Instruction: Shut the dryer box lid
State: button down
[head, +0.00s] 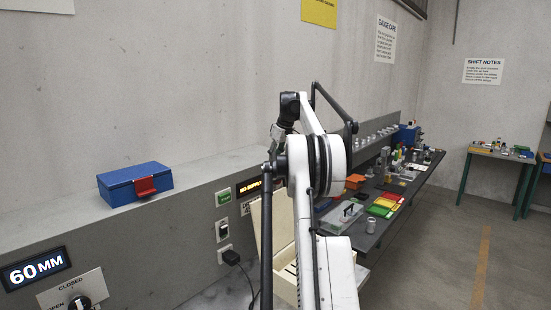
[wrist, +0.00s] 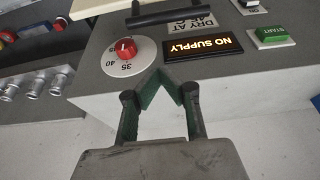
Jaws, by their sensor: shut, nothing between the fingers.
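The dryer box (head: 284,283) is a cream box in the head view, partly hidden behind my arm. Its cream lid (head: 257,228) stands raised at the back, against the grey ledge. In the wrist view a cream edge, seemingly the lid (wrist: 92,6), and a black bar handle (wrist: 168,15) show at the top. My gripper (wrist: 164,80) is shut and empty, its fingertips meeting below the handle in the picture and apart from it.
The panel has a lit NO SUPPLY display (wrist: 203,46), a red dial (wrist: 125,49) and a green START button (wrist: 272,37). A blue case (head: 134,186) with a red latch lies on the ledge. A crowded bench (head: 400,200) stands at the right; open floor lies beyond.

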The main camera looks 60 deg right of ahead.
jog(key=p+x, duration=0.1)
jog(key=x, duration=0.5)
jog(key=shift+w+f, duration=0.2)
jog(key=shift+f, duration=0.05)
jog(key=s, duration=0.2)
jog(key=s+f+p, duration=0.1)
jog(key=shift+s+a, duration=0.25)
jog(key=shift+s, duration=0.1)
jog(key=shift+s, duration=0.15)
